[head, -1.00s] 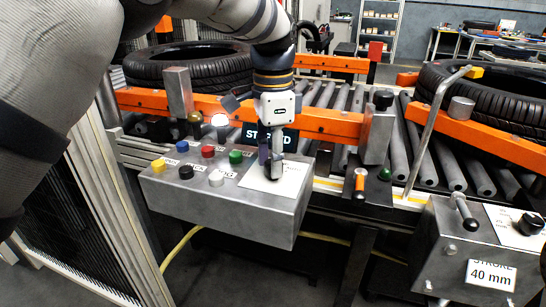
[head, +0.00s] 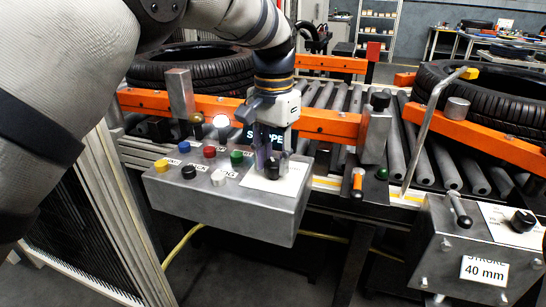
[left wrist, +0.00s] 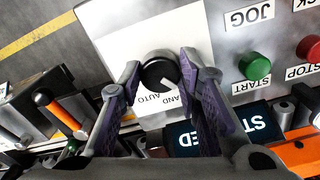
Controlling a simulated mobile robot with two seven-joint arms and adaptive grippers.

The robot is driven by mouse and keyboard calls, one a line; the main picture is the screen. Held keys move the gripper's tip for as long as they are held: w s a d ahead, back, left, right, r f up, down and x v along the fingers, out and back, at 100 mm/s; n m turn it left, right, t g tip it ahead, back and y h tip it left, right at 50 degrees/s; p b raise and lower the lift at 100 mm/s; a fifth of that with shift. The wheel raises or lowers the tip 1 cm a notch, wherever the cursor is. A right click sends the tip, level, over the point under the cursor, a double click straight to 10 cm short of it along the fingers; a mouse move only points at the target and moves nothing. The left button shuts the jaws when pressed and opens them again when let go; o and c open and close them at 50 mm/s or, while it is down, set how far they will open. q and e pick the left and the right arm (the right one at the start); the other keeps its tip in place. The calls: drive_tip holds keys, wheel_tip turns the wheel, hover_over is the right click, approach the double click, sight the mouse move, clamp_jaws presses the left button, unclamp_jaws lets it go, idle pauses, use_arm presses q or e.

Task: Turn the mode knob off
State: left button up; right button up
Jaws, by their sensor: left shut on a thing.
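The mode knob is a round black knob (left wrist: 160,72) with a white pointer line, on a white plate (left wrist: 118,42) on the grey control box (head: 225,205). In the left wrist view the line slants to the lower right, towards a partly hidden label ending in "AND". An "AUTO" label shows beside it; any off label is hidden. My left gripper (head: 270,165) points down onto the plate. In the left wrist view its two fingers (left wrist: 158,80) stand on either side of the knob, shut on it. My right gripper is in neither view.
The box also carries coloured buttons, including green (head: 237,157) and red (head: 209,152). A display reading "STOPPE…" (head: 262,136) stands behind my gripper. Orange rails (head: 330,126) and tyres on rollers lie beyond. A second box with a "40 mm" label (head: 484,270) stands at the right.

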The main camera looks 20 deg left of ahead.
sight(274, 163)
use_arm(q)
drive_tip(key=shift+n, duration=0.9)
drive_tip(key=o, duration=1.1)
drive_tip(key=shift+o, duration=0.2)
wheel_tip(274, 163, up, 12)
